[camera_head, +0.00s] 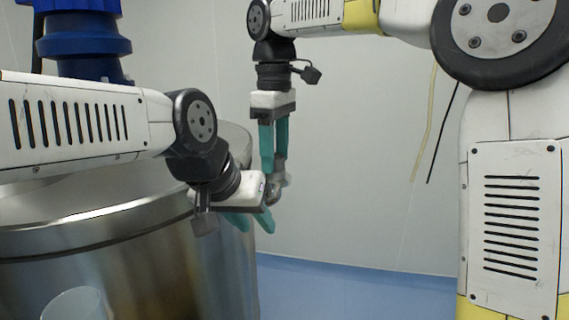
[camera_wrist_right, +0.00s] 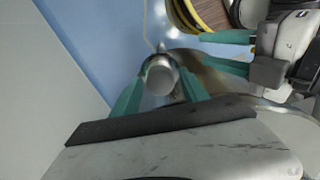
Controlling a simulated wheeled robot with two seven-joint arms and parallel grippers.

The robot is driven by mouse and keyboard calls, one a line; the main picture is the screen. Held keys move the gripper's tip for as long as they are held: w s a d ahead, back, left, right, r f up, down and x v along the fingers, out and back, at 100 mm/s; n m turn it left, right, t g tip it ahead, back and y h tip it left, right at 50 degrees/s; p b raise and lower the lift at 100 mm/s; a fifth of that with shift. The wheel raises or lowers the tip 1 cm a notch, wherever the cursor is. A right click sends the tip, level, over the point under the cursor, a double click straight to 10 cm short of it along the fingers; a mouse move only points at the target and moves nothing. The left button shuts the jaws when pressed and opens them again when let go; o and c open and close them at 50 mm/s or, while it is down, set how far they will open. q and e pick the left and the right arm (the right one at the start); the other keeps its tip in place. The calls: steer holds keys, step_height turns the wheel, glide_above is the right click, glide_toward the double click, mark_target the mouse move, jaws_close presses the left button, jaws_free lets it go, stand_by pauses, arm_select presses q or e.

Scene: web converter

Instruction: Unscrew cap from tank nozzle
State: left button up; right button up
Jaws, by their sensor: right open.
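The metal tank (camera_head: 110,235) fills the lower left of the head view. A small metal nozzle (camera_head: 279,184), largely hidden, shows just right of the tank, at my right gripper's fingertips. In the right wrist view, a round grey cap-like end (camera_wrist_right: 160,79) faces the camera between the teal fingers of my right gripper (camera_wrist_right: 159,92). My right gripper (camera_head: 274,165) points down and is open around it; I cannot tell whether a finger touches it. My left gripper (camera_head: 251,222) is open beside the tank, lower down. It also shows in the right wrist view (camera_wrist_right: 226,52), its fingers apart and empty.
A blue fitting (camera_head: 83,45) stands above the tank. A clear round vessel (camera_head: 76,305) shows at the bottom left. Yellow and black hoses (camera_wrist_right: 184,20) lie near the wooden surface in the right wrist view. The blue floor (camera_head: 330,290) right of the tank is clear.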

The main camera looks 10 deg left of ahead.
steer(key=m, duration=0.3)
steer(key=m, duration=0.4)
stand_by(0.3)
jaws_close()
steer(key=n, duration=0.4)
stand_by(0.4)
